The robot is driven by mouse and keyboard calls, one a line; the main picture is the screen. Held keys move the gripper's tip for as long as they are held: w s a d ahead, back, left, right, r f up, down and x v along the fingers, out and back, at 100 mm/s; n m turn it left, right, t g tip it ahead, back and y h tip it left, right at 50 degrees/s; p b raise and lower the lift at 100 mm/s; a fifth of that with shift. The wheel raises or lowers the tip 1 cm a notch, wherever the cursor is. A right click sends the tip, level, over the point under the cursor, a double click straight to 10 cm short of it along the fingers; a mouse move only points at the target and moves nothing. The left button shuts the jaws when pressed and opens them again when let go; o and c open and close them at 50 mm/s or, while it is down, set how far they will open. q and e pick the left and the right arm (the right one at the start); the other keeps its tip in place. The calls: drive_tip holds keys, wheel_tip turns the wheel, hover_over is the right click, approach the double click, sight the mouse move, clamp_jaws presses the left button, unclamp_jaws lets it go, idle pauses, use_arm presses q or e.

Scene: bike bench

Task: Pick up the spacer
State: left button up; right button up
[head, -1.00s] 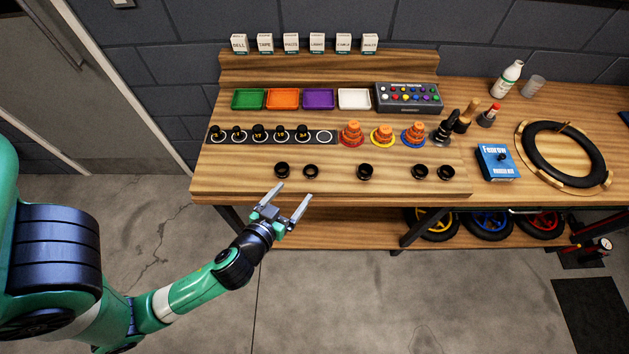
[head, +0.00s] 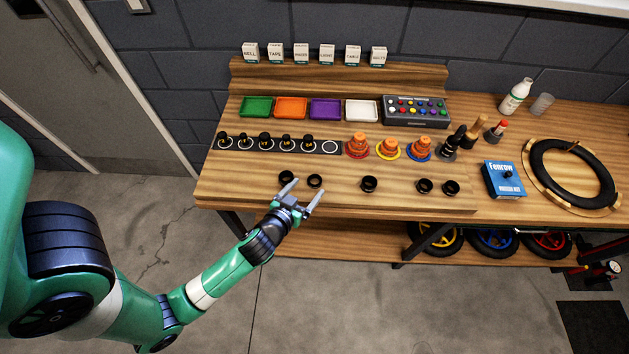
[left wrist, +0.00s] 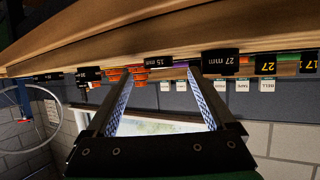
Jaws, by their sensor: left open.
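Several black ring spacers lie in a loose row near the bench's front edge. Another spacer (head: 369,184) lies mid-row and two (head: 424,186) lie further right. My left gripper (head: 307,189) is open and empty at the front edge. In the left wrist view its fingers (left wrist: 160,80) point toward the 15 mm spacer, which shows between the tips. My right gripper is not in view.
Behind the spacers are a dark strip (head: 330,147) with numbered pieces and one empty circle, and orange stacked pieces (head: 388,148). Coloured trays (head: 291,108) stand further back. A blue box (head: 503,179) and a tyre (head: 571,169) are at the right.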

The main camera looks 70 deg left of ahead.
sight(317, 177)
use_arm(q)
drive_tip(key=x, duration=0.3)
drive_tip(key=shift+w+a, duration=0.1)
drive_tip(key=shift+w, duration=0.1)
clamp_jaws()
